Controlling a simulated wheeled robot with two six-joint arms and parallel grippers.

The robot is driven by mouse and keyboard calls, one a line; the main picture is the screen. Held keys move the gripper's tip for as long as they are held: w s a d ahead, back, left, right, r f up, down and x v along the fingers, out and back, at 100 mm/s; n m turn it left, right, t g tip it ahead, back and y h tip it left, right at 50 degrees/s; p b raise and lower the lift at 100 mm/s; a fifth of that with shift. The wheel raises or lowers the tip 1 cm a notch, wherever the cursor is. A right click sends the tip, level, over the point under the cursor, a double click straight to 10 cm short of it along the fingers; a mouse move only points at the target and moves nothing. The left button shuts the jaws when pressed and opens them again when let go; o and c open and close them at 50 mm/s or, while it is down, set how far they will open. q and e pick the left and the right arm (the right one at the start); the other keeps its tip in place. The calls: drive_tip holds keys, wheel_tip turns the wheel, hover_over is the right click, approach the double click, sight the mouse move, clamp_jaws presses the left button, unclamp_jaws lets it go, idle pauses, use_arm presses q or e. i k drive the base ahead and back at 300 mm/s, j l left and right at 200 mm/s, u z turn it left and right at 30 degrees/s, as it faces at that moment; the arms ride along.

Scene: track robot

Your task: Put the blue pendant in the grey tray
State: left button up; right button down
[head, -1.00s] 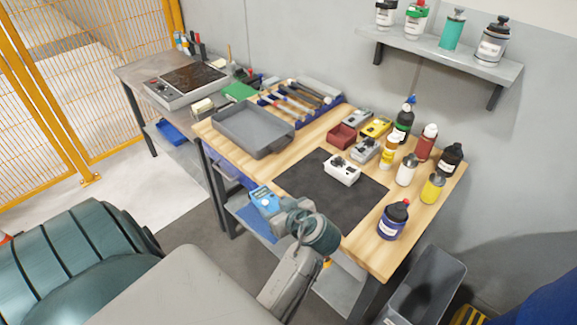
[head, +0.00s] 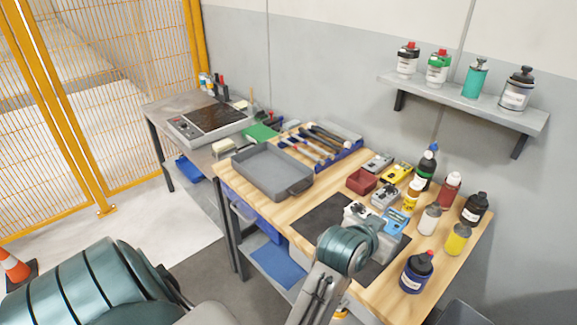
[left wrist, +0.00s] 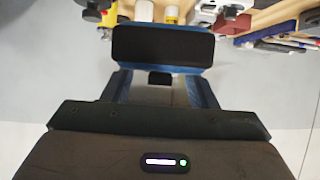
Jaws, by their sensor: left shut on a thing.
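The blue pendant (head: 398,219) is held by my left gripper (head: 387,232) above the near part of the workbench in the head view. The gripper's fingers are largely hidden behind my wrist there. In the left wrist view, a dark panel with blue edges, seemingly the pendant (left wrist: 162,45), sits between the fingers of my left gripper (left wrist: 160,82). The grey tray (head: 270,171) lies on the bench's left part, left of the gripper and apart from it. It looks empty. My right gripper is out of view.
Grey and yellow pendants (head: 396,173), a red bin (head: 361,181) and several bottles (head: 430,220) crowd the right. A tool rack (head: 322,146) stands behind the tray.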

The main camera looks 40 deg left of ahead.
sight(273, 179)
drive_tip(key=j+z, duration=0.1)
drive_tip(key=j, duration=0.45)
drive_tip(key=j+z, duration=0.15)
drive_tip(key=j, duration=0.4)
drive_tip(key=k+j+z, duration=0.1)
drive_tip(key=j, duration=0.4)
drive_tip(key=k+j+z, duration=0.1)
drive_tip(key=j, duration=0.45)
drive_tip(key=k+j+z, duration=0.15)
drive_tip(key=j, duration=0.35)
